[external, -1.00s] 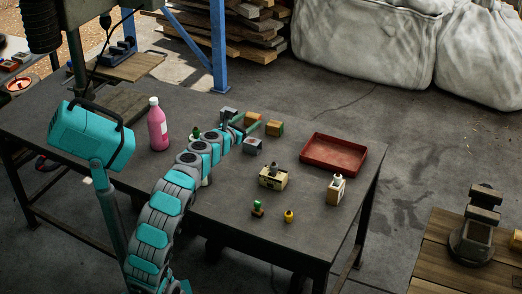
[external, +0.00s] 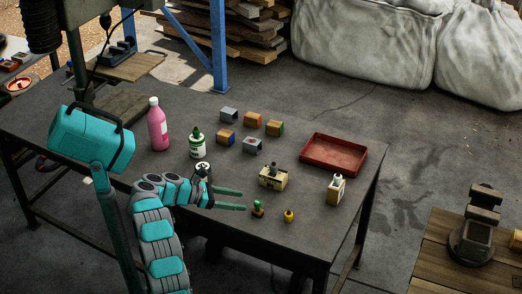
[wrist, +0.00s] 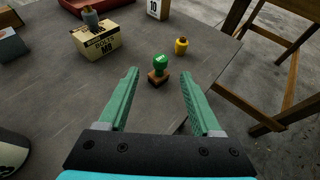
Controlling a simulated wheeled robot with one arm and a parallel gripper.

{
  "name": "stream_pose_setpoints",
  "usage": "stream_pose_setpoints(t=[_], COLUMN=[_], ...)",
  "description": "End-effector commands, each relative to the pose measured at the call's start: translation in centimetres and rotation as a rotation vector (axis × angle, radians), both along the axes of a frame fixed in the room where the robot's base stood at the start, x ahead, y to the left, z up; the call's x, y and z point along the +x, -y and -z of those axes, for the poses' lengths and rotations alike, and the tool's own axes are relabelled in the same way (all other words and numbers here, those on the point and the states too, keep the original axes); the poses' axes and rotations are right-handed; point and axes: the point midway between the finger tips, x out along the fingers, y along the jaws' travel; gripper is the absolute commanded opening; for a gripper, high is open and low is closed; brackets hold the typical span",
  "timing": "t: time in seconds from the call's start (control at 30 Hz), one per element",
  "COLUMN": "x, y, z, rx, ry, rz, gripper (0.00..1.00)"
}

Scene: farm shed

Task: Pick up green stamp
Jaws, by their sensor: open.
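The green stamp (external: 258,208) stands upright on the dark table near its front edge. It has a green knob handle on a brown wooden base. My gripper (external: 243,200) is open and empty, just left of the stamp, with its green fingers pointing toward it. In the wrist view the stamp (wrist: 159,68) lies ahead of the fingertips, roughly centred between the two fingers of my gripper (wrist: 160,86). The stamp is not touched.
A small yellow bottle (external: 289,216) stands just right of the stamp. A labelled box (external: 273,180) is behind it, and a white-topped bottle box (external: 336,188) stands further right. Several small blocks, a green-white bottle (external: 197,146), a pink bottle (external: 157,128) and a red tray (external: 333,153) are farther back.

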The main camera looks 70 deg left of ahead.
Motion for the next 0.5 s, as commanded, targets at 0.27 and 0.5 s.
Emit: stream_pose_setpoints(t=[0.27, 0.5], x=[1.5, 2.2], y=[0.2, 0.2], z=[0.6, 0.9], rx=[-0.001, 0.000], ry=[0.000, 0.000], rz=[0.004, 0.001], gripper=[0.66, 0.66])
